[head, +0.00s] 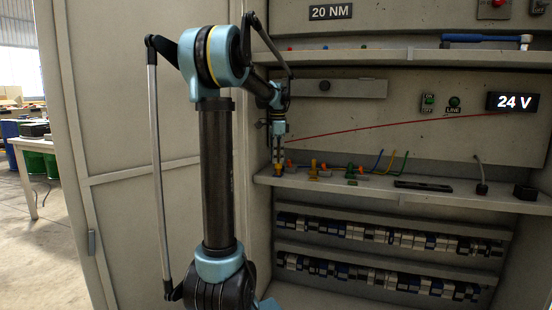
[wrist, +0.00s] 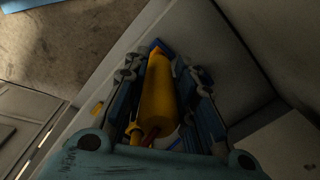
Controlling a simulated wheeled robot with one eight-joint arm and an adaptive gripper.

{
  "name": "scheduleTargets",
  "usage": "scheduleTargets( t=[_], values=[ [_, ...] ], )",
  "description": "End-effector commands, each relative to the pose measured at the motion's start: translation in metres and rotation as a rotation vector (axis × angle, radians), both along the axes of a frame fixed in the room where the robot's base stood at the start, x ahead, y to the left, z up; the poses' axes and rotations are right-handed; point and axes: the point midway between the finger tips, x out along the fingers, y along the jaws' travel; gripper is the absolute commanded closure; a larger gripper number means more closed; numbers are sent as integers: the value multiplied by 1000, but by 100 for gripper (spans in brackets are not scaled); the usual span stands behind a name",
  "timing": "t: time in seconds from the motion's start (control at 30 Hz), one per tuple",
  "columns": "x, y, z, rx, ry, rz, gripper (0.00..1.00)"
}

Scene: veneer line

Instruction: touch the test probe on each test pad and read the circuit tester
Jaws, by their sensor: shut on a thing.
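My gripper (head: 279,150) is at the left end of the cabinet's middle shelf, pointing down. In the wrist view its fingers (wrist: 162,75) are shut on the yellow test probe (wrist: 158,92), one on each side. A thin red lead (head: 390,123) runs from near my gripper to the circuit tester (head: 512,102), whose display reads "24 V". The probe's tip is close above the shelf's left end; I cannot tell whether it touches a test pad. The test pads cannot be made out clearly.
The middle shelf (head: 455,199) carries small orange parts (head: 313,170), a green part (head: 352,173), coloured wires and a flat black item (head: 423,186). A blue-handled tool (head: 485,38) lies on the upper shelf. The cabinet's left wall is close to my gripper.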

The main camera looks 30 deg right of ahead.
Motion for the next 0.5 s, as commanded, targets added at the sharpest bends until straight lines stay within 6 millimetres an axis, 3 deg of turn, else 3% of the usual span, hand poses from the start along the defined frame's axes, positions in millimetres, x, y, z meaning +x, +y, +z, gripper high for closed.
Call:
scheduleTargets(
  t=[0.5],
  values=[
    [0,0,32,0,0,0,99]
  ],
)
